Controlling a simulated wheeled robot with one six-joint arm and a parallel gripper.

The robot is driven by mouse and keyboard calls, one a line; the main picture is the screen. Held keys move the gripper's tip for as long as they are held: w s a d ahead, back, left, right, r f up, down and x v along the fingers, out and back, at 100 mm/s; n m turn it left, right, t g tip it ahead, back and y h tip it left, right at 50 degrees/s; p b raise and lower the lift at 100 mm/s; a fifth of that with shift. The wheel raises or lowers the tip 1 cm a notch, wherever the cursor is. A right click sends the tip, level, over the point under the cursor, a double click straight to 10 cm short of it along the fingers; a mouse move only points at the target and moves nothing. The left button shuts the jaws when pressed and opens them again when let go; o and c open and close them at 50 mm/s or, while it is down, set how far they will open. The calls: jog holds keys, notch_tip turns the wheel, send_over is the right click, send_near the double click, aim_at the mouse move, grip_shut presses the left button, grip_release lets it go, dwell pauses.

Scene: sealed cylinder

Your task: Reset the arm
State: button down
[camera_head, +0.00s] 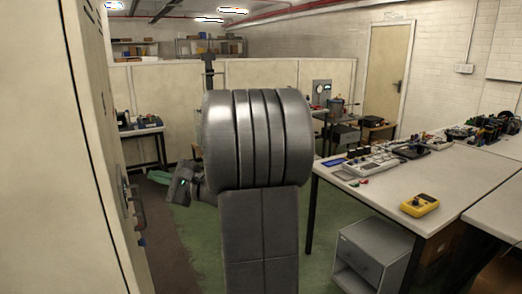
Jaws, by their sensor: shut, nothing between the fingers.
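My own ribbed grey arm joint fills the middle of the view, above a grey link of mine, and covers much of what lies behind it. I cannot make out the fingers of my gripper. A dark grey part with a small green light shows at the left of the joint, low down, and I cannot tell what it is. A thin dark upright piece shows just above the joint, also unclear. No sealed cylinder can be made out.
A tall cream cabinet (50,150) with handles stands close on the left. A white workbench (390,190) with tools and a yellow meter (419,205) is on the right, with a grey box (375,255) below. Green floor (205,245) shows between. Cream partitions (275,75) stand behind.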

jog(key=shift+w+d+r+p, duration=0.1)
jog(key=shift+r+p, duration=0.1)
jog(key=shift+p, duration=0.2)
jog(key=d, duration=0.1)
jog(key=w+d, duration=0.1)
jog(key=w+d+b, duration=0.1)
jog(key=d, duration=0.1)
jog(key=shift+w+d+f, duration=0.1)
jog(key=shift+w+f, duration=0.15)
